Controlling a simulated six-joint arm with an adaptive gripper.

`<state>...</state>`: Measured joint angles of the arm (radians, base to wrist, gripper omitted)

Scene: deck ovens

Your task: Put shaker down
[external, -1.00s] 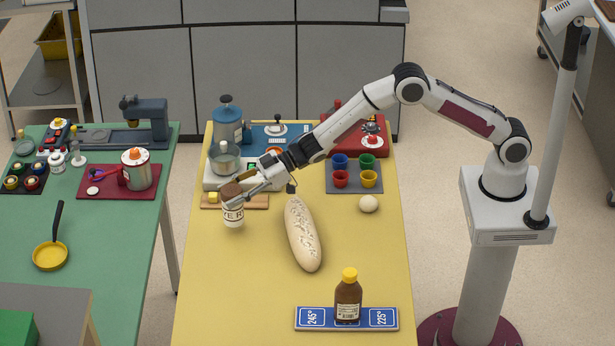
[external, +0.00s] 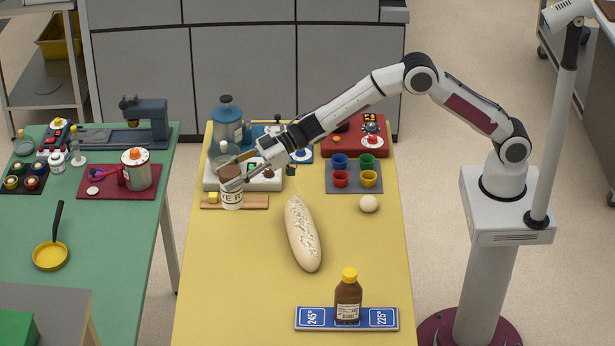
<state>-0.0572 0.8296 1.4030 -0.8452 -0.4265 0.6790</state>
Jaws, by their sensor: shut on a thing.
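I cannot tell whether the shaker's bottom touches anything or hangs above the board.
A white appliance with a pot and a blue-lidded canister (external: 227,119) stand behind the shaker. A long loaf (external: 303,234) lies to the right, and a brown bottle (external: 348,298) stands on a blue sign board (external: 308,318) in front. The yellow table's front left (external: 230,290) is clear.

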